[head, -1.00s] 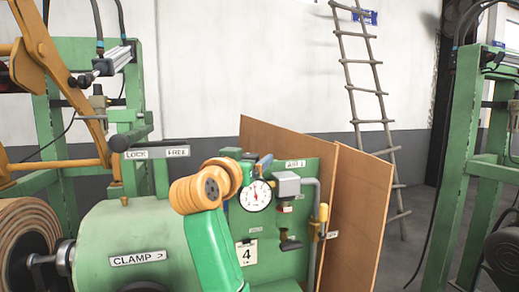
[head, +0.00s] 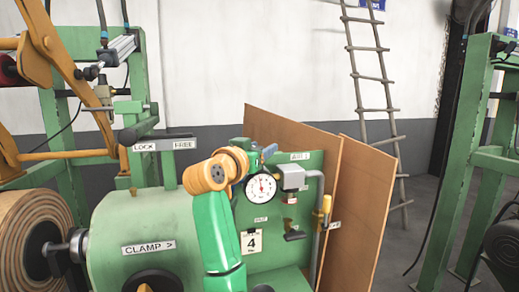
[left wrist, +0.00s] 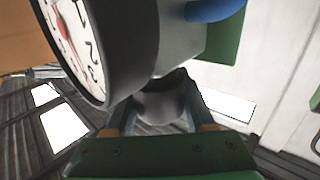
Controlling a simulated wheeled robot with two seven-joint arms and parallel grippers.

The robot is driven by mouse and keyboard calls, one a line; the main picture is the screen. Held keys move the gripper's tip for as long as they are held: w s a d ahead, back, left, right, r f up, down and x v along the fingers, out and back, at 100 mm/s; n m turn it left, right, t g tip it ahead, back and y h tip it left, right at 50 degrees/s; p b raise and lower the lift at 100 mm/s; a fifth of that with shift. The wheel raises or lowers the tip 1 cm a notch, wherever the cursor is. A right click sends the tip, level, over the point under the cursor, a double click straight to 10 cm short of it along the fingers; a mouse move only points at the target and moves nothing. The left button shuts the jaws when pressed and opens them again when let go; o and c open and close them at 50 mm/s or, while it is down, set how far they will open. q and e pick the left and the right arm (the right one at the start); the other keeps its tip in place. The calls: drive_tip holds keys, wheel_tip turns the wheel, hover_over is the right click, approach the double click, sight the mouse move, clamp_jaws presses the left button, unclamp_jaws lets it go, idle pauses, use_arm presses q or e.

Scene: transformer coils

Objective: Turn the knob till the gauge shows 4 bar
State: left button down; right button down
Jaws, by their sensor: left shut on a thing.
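The round white gauge (head: 260,188) is on the green panel (head: 300,250). Its red needle points roughly up; the exact reading is too small to tell. In the left wrist view the gauge (left wrist: 78,45) fills the upper left, seen at a slant. My left gripper (left wrist: 162,122) is shut on a dark grey round knob (left wrist: 163,102), next to the gauge body. In the head view my green and orange arm reaches up to the gauge's left, and hides most of the gripper and the knob. My right gripper is out of view.
A tag with a 4 (head: 251,242) hangs below the gauge. A grey box and pipe (head: 292,178) with a yellow handle (head: 326,204) are to the right. A blue part (head: 268,151) is above the gauge. Brown boards (head: 365,205) stand behind the panel.

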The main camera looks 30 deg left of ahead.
sight(260, 187)
use_arm(q)
drive_tip(key=shift+d+m+h, duration=0.25)
drive_tip(key=shift+m+h, duration=0.65)
drive_tip(key=shift+h, duration=0.5)
drive_tip(key=shift+c, duration=1.3)
unclamp_jaws()
drive_tip(key=s+b, duration=0.4)
drive_tip(key=s, duration=0.2)
drive_tip(key=shift+s+a+f, duration=0.1)
drive_tip(key=shift+s+f, duration=0.05)
drive_tip(key=shift+s, duration=0.4)
drive_tip(key=shift+r, duration=0.2)
